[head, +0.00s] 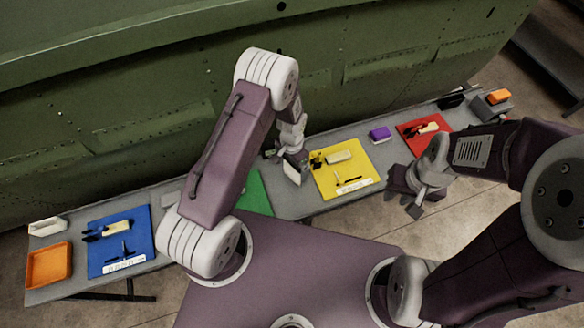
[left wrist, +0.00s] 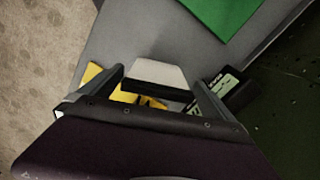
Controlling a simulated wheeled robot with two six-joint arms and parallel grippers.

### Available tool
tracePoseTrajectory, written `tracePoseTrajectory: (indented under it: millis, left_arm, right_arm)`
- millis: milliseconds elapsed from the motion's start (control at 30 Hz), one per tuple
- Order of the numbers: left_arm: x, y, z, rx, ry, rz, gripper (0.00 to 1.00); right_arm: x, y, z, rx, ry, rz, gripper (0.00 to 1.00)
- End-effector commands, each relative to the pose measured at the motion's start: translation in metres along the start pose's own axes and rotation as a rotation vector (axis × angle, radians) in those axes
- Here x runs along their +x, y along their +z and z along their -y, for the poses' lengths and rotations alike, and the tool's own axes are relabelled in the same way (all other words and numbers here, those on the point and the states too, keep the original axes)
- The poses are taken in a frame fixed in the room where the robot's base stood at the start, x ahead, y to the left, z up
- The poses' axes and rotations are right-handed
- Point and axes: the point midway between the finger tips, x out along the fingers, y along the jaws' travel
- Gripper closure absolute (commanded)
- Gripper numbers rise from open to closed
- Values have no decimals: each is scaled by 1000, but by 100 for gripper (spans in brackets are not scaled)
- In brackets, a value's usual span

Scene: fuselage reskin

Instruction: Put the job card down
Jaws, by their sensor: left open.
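A pale, card-like piece with a dark edge, apparently the job card (left wrist: 157,72), shows between the spread fingers of my left gripper (left wrist: 160,88) in the left wrist view. In the head view the pale piece (head: 292,171) is at the left gripper (head: 292,158), over the grey bench between the green and yellow mats. The left jaws are open. I cannot tell whether the card touches a finger or rests on the bench. My right gripper (head: 408,195) hangs in front of the bench, near the red mat, with no object visible in it; its jaw opening is unclear.
The grey bench (head: 288,203) runs below the green fuselage (head: 130,90). On it are a blue mat (head: 139,248), green mat (head: 257,195), yellow mat (head: 363,163) and red mat (head: 408,129), some with tools. An orange tray (head: 49,264) is at left, a purple block (head: 380,134) right of centre.

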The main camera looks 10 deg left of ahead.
Motion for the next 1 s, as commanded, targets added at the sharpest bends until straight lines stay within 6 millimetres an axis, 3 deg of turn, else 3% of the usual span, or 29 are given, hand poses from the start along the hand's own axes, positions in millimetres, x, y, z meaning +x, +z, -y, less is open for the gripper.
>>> tracePoseTrajectory:
  millis: [33,200,400,433,633,1000]
  left_arm:
    - [3,2,-2,1,2,5,0]
    - [25,0,-1,0,0,1,0]
    - [27,0,0,0,0,-1,0]
    - [27,0,0,0,0,-1,3]
    - [27,0,0,0,0,-1,58]
    - [17,-1,0,0,-1,-3,58]
  right_arm:
    - [-11,-1,0,0,0,0,73]
    - [-12,-1,0,0,0,0,73]
    - [-11,-1,0,0,0,0,73]
    - [-11,-1,0,0,0,0,73]
    - [-11,-1,0,-1,0,0,73]
    - [-7,-1,0,-1,0,0,73]
